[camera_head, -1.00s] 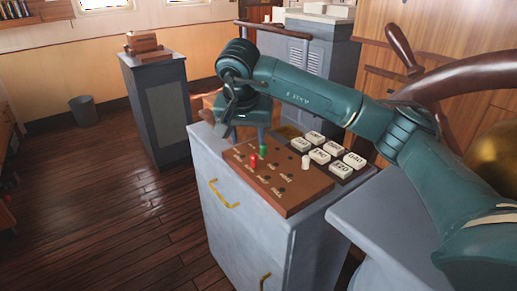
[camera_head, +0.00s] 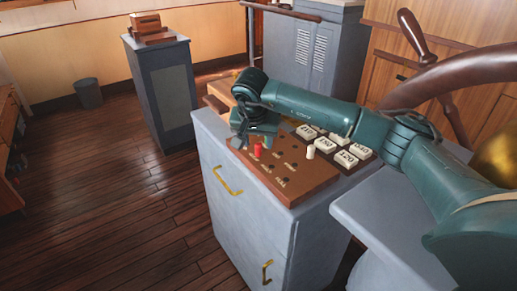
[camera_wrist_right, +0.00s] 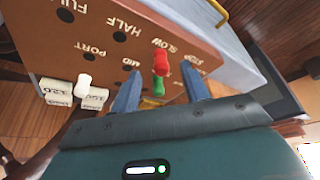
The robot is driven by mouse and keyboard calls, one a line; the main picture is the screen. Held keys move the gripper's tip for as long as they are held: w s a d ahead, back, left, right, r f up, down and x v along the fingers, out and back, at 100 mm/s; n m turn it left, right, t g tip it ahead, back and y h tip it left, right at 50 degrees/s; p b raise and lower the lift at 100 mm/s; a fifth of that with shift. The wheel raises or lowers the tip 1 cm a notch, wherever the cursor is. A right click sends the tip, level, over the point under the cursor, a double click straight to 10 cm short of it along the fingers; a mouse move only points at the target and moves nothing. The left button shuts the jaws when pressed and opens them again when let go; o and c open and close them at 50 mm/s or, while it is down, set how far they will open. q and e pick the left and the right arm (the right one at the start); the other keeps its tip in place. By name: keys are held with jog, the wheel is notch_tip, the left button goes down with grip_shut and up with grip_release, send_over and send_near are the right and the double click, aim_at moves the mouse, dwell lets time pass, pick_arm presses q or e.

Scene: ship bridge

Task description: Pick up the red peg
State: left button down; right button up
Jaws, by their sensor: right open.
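The red peg (camera_head: 258,150) stands upright in the brown peg board (camera_head: 305,184) on the grey cabinet. It also shows in the right wrist view (camera_wrist_right: 161,62), near SLOW lettering. My right gripper (camera_head: 246,142) is low over the board's far left part, just beside the red peg. In the wrist view its two blue fingers (camera_wrist_right: 162,91) are apart, with the green peg (camera_wrist_right: 158,86) seen between them and the red peg just beyond. The green peg is hidden in the head view. My left gripper is not in view.
A white peg (camera_head: 311,152) stands in the board further right. Several white numbered blocks (camera_head: 324,145) lie behind it. A ship's wheel (camera_head: 450,80) stands at the right, close to my right arm. Open floor (camera_head: 110,190) lies to the left.

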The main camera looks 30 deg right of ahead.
aim_at(258, 145)
jog(key=x, duration=0.3)
jog(key=shift+w, duration=0.15)
jog(key=shift+c, duration=0.3)
grip_shut()
